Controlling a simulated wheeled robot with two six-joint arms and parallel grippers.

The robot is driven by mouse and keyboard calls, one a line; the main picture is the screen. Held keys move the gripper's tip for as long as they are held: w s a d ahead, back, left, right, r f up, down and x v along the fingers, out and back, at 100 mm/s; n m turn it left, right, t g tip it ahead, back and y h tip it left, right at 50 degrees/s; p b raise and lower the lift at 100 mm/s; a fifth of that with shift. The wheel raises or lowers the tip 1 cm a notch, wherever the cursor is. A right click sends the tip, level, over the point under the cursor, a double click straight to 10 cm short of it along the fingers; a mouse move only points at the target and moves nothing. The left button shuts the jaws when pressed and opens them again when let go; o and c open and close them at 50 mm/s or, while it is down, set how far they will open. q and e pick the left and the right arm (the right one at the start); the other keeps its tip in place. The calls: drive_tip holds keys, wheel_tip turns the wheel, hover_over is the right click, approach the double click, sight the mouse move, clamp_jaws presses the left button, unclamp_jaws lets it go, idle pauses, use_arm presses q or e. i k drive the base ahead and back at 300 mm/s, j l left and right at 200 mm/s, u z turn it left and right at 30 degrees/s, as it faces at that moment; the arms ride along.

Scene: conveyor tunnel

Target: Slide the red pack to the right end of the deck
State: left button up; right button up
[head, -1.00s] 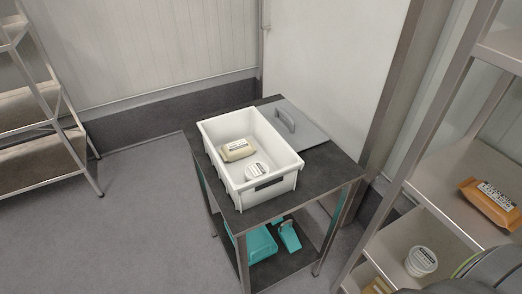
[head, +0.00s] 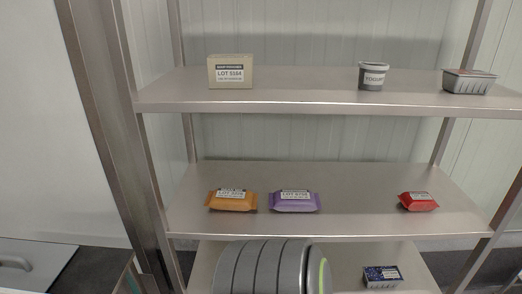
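A red pack (head: 417,203) with a white label lies on the middle shelf deck (head: 350,205) of a metal rack. It is toward the right end of that deck, with a strip of bare deck between it and the right edge. Neither of my grippers is in view. A rounded grey ribbed part of mine rises at the bottom centre and covers some of the lower shelf.
An orange pack (head: 232,201) and a purple pack (head: 294,202) lie left on the same deck, with bare deck between purple and red. The top shelf holds a beige box (head: 230,73), a yogurt cup (head: 373,76) and a grey tray (head: 469,83). A blue pack (head: 382,276) lies below.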

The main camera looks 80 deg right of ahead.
sight(413, 201)
drive_tip(key=k+z, duration=0.1)
drive_tip(key=z, duration=3.65)
